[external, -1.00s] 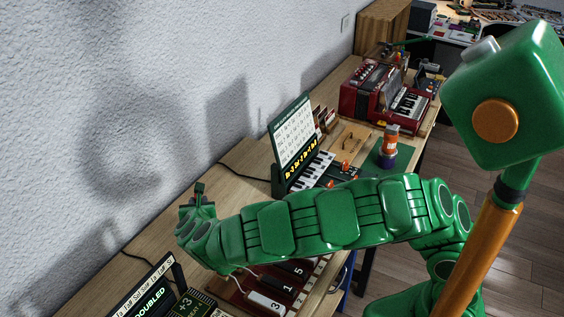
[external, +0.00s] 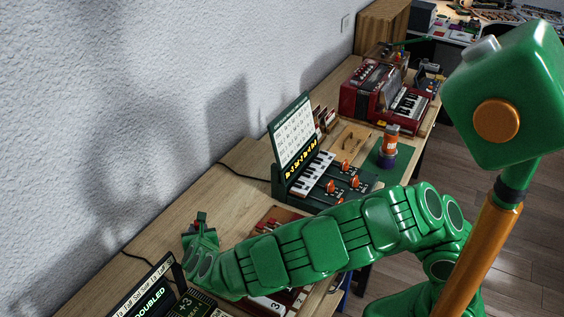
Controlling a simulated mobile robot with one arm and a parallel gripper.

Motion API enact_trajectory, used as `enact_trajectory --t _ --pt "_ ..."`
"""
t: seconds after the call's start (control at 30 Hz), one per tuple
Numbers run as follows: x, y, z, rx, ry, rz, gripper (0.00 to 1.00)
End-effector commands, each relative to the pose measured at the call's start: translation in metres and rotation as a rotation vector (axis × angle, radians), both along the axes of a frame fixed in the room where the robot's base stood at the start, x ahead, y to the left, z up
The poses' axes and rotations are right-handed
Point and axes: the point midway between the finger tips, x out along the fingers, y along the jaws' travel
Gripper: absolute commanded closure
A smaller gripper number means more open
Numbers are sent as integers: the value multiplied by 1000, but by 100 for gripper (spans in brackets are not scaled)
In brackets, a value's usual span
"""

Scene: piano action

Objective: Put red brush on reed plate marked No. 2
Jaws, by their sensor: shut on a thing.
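My gripper (external: 201,232) is at the far left end of my green arm, above the wooden desk near the wall. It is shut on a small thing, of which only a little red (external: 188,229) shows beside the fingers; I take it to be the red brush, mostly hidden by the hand. A dark red board with numbered pieces lies under my forearm; a white piece marked 3 (external: 262,303) shows below the arm.
A dark green keyboard panel with orange knobs (external: 330,180) and an upright chart (external: 293,133) stand beyond my arm. A red accordion (external: 375,92) is at the back. A display (external: 150,297) stands at the front left. Bare desk (external: 160,225) lies along the wall.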

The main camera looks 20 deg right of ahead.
Motion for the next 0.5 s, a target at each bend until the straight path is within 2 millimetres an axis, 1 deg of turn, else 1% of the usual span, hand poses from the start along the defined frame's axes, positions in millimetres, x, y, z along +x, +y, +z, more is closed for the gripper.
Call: enact_trajectory --t 0.07,0.47,0.5 --pt "0 0 -5 0 0 -1 100" --pt "0 0 -8 1 0 -1 100" --pt "0 0 -8 1 1 -1 69"
